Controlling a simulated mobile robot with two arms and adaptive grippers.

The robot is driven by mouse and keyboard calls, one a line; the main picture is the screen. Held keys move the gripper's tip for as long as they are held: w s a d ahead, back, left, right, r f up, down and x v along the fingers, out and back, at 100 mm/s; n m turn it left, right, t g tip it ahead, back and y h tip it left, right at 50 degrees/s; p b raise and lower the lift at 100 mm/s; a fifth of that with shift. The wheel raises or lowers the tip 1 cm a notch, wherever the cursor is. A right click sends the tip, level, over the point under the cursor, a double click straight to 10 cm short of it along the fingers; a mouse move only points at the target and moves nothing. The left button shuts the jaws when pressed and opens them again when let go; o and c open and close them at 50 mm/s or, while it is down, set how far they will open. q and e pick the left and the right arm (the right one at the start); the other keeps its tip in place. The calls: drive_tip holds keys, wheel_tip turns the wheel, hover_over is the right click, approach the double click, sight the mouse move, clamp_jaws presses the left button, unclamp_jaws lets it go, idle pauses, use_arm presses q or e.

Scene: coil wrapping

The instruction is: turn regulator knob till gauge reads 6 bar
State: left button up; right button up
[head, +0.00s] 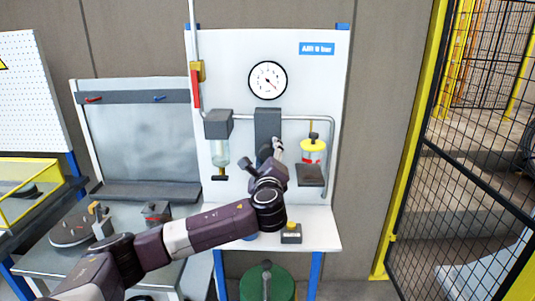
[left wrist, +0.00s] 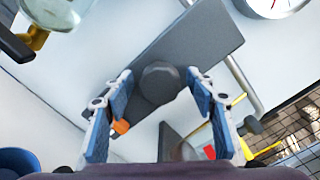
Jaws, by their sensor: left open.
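The pressure gauge (head: 268,80) is a round white dial with a black rim, high on the white panel. Its dark needle points to the lower right; the numbers are too small to read. The gauge's edge shows in the left wrist view (left wrist: 275,5). The regulator (head: 267,122) is a dark grey block below the gauge. Its round dark knob (left wrist: 160,82) shows in the left wrist view, hidden by my gripper in the head view. My left gripper (head: 271,153) is open, its blue-padded fingers on either side of the knob with visible gaps. My right gripper is out of view.
A grey pipe (head: 333,150) runs right of the regulator. A clear-bowled filter (head: 219,150) hangs left, and a yellow-topped red and white unit (head: 312,150) sits right. A small yellow-topped box (head: 291,233) stands on the shelf below. A mesh fence stands far right.

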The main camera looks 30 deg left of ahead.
use_arm(q)
drive_tip(key=shift+c, duration=0.4)
drive_tip(key=c, duration=1.1)
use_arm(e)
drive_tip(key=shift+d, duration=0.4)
use_arm(q)
drive_tip(key=shift+f, duration=0.1)
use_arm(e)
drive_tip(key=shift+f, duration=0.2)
use_arm(q)
drive_tip(key=n+b, duration=0.2)
drive_tip(key=n, duration=0.1)
drive_tip(key=shift+f+n+b, duration=0.15)
drive_tip(key=shift+n+b, duration=0.25)
drive_tip(key=n+b, duration=0.2)
drive_tip(key=n, duration=0.2)
drive_tip(key=n+b, duration=0.1)
drive_tip(key=n, duration=0.3)
drive_tip(key=shift+n+h+b, duration=0.3)
drive_tip(key=shift+n+b, duration=0.1)
drive_tip(key=n+b, duration=0.1)
drive_tip(key=n, duration=0.3)
drive_tip(key=shift+n, duration=0.3)
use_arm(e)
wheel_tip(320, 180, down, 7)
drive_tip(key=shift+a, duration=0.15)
use_arm(q)
drive_tip(key=shift+r, duration=0.2)
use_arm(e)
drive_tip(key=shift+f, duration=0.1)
